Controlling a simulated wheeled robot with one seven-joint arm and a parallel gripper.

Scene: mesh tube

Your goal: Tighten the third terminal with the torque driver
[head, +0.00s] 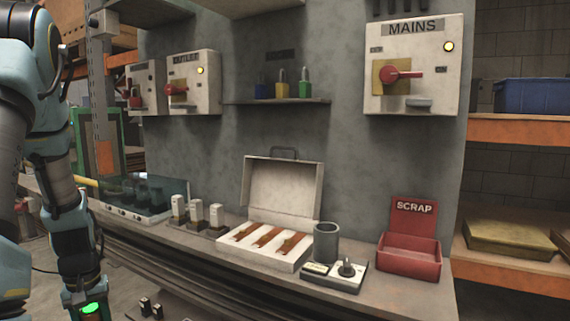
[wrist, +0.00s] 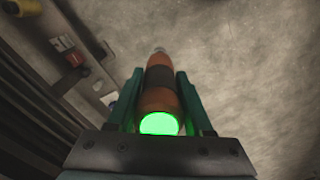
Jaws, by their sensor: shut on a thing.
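My gripper (wrist: 160,90) is shut on the torque driver (wrist: 160,75), an orange tool with a dark band, a glowing green end and a small grey tip. The driver points away from the wrist, over bare floor. In the head view the green light of the driver (head: 92,308) shows at the bottom left, low in front of the bench and apart from it. A low unit with a clear cover and dark cylinders (head: 145,195) sits at the bench's left end. I cannot make out which part is the third terminal.
On the bench (head: 385,300) stand several pale upright blocks (head: 197,213), an open case (head: 265,250), a grey cup (head: 326,242), a dial box (head: 335,275) and a red scrap bin (head: 408,255). Small dark pieces (head: 150,308) lie lower in front. A MAINS switch box (head: 412,65) hangs above.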

